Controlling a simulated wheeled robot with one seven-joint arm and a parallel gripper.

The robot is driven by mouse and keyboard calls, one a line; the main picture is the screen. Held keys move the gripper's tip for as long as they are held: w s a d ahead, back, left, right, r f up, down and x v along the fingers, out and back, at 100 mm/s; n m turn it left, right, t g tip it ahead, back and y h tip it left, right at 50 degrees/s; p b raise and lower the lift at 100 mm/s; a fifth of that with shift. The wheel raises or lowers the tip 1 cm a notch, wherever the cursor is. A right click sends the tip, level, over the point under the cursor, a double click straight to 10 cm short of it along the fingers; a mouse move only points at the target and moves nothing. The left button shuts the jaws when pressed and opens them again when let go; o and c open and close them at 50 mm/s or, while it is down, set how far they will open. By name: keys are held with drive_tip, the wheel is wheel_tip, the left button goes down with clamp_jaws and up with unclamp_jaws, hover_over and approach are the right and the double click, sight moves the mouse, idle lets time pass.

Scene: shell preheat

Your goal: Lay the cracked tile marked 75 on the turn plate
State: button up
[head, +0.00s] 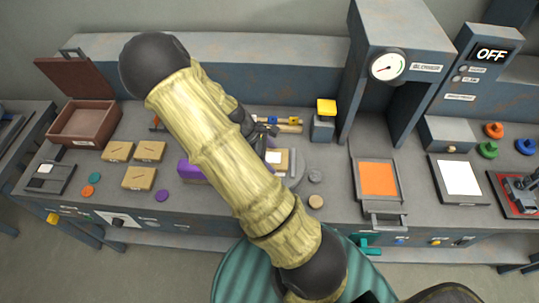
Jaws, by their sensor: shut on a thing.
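My gripper (265,135) is at the back middle of the bench, partly hidden behind my own arm. Its dark fingers are shut on a tan tile with a pale patch (277,160), whose marking is too small to read. The tile is over or on a round grey plate (295,172), which looks like the turn plate; my arm hides its left part. I cannot tell whether the tile touches the plate. Three other tan tiles with dark crack lines lie on the left of the bench: one (118,151), a second (150,151) and a third (139,178).
An open brown box (85,122) stands at the back left. A purple block (190,170) is left of my arm. A press with a gauge (388,66) and an orange pad (378,179) are to the right. A yellow-topped post (325,108) stands behind the plate.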

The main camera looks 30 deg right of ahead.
drive_tip(key=o, duration=1.3)
drive_tip(key=shift+f, duration=0.1)
drive_tip(key=shift+c, duration=0.2)
drive_tip(key=v, duration=1.2)
drive_tip(key=s+a+r+m+t+y, duration=0.4)
drive_tip(key=s+a+m+t+y, duration=0.1)
drive_tip(key=s+m, duration=0.4)
drive_tip(key=shift+s+a+r+m+t, duration=0.3)
drive_tip(key=shift+a+m+t, duration=0.2)
drive_tip(key=shift+a+m, duration=0.5)
